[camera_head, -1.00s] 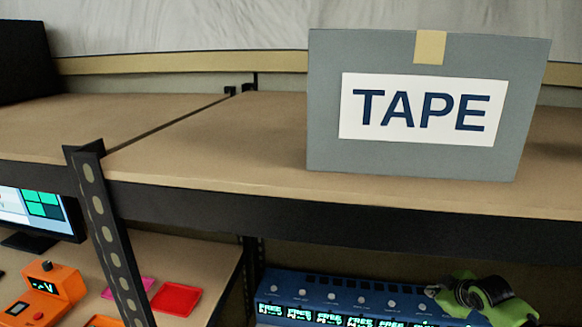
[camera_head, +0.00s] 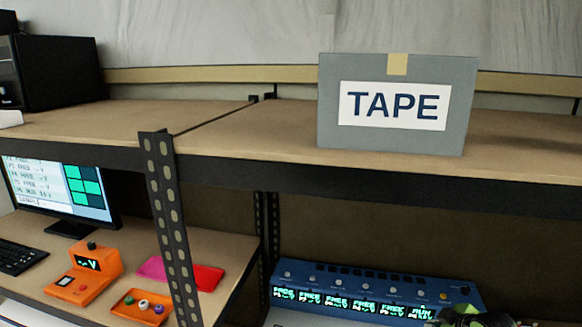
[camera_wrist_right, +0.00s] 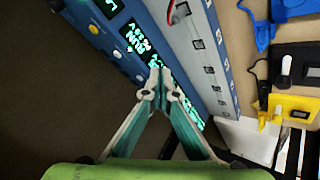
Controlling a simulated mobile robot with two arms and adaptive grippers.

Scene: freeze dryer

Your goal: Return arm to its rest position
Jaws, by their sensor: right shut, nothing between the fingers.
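My right gripper (camera_wrist_right: 160,85) shows in the right wrist view with its fingertips together and nothing between them. It is in front of the blue device (camera_wrist_right: 215,50), which has a row of lit green displays; whether it touches the device cannot be told. In the head view the same blue device (camera_head: 370,292) stands on the lower shelf. A green and dark part of my right arm (camera_head: 470,316) shows at the bottom edge, in front of the device's right end. My left gripper is not in view.
A grey TAPE box (camera_head: 398,140) stands on the upper shelf (camera_head: 220,125). A perforated black post (camera_head: 172,230) divides the lower level.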

